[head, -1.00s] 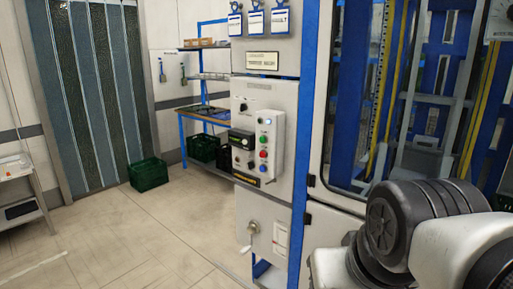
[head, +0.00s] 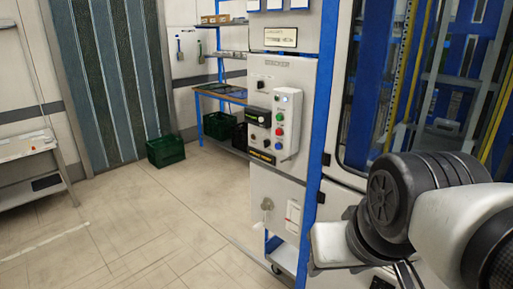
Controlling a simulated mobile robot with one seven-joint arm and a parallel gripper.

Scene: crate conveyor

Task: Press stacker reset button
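A pale control box (head: 288,124) sticks out from the front of a light grey cabinet (head: 300,75). It carries a column of round controls: a lit whitish one (head: 285,98) at the top, then a green button (head: 281,117), a red button (head: 279,131) and a blue button (head: 278,145). Their labels are too small to read, so I cannot tell which is marked reset. My arm shows at the lower right, to the right of the control box and apart from it in the picture. I cannot make out my gripper in this view.
Left of the box are a dark display (head: 258,116) and several knobs. A blue post (head: 326,110) and a glazed machine door stand to the right. A green crate (head: 166,150) is on the floor by the strip curtain (head: 105,80). The floor (head: 150,220) in front is clear.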

